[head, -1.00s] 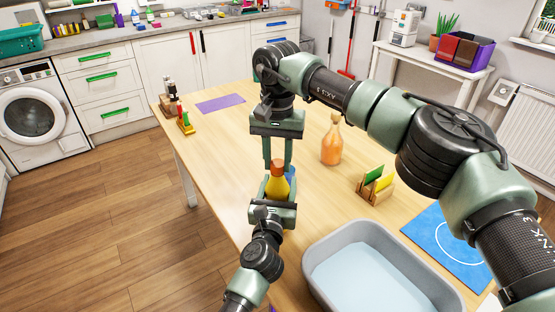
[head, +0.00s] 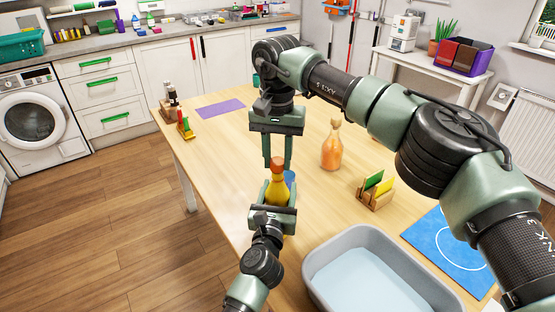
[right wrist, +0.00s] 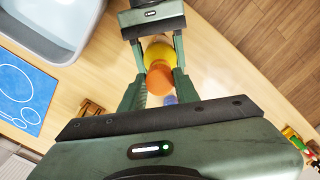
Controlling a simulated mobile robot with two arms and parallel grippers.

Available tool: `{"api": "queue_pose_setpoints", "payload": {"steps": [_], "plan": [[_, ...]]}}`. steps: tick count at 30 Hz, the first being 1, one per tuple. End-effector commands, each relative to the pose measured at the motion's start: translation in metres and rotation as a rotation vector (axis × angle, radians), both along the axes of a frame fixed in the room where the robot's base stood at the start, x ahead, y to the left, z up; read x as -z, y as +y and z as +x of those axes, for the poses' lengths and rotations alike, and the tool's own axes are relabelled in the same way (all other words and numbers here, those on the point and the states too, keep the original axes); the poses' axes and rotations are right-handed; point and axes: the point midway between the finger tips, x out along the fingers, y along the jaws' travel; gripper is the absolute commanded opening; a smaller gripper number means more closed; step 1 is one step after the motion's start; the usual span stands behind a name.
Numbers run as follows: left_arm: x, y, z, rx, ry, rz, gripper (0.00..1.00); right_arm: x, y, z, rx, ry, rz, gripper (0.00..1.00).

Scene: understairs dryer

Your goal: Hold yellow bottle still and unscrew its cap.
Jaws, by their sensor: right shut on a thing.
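The yellow bottle (head: 277,191) stands upright near the table's left edge, with an orange-red cap (head: 277,164) on top. My right gripper (head: 277,165) comes down from above and is shut on the cap, one finger on each side. In the right wrist view the cap (right wrist: 159,78) sits between its fingers, with the yellow bottle (right wrist: 158,52) beyond it. My left gripper (head: 275,212) comes from the front with its jaws around the bottle's body; its fingertips are partly hidden. I cannot tell whether the cap has loosened.
A blue thing (head: 290,177) is partly hidden just behind the yellow bottle. An orange bottle (head: 331,152) stands to the right. A wooden holder (head: 375,197) and a grey basin (head: 318,280) are nearer the front. The table's left half is mostly clear.

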Motion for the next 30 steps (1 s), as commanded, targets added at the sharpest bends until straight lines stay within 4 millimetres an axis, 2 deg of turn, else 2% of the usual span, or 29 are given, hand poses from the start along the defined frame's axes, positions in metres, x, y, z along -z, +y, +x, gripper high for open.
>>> {"api": "queue_pose_setpoints", "payload": {"steps": [8, 17, 24, 25, 27, 30], "plan": [[0.0, 0.0, 0.0, 0.0, 0.0, 0.0, 0.0, -0.003, 0.0, 0.0, 0.0, -0.001, 0.0, 0.0], [0.0, 0.0, 0.0, 0.0, 0.0, 0.0, 0.0, -0.037, 0.0, 0.0, 0.002, -0.001, 0.001, 0.0], [0.0, 0.0, 0.0, 0.0, 0.0, 0.0, 0.0, -0.04, 0.0, 0.0, 0.0, 0.0, 0.001, 0.0], [0.0, 0.0, 0.0, 0.0, 0.0, 0.0, 0.62, -0.04, 0.0, 0.0, 0.0, 0.0, 0.001, 0.0], [0.0, 0.0, 0.0, 0.0, 0.0, 0.0, 0.81, -0.04, 0.0, 0.0, 0.0, 0.0, 0.001, 0.0], [0.0, 0.0, 0.0, 0.0, 0.0, 0.0, 0.81, -0.04, 0.0, 0.0, 0.0, 0.0, 0.0, 0.0]]}}
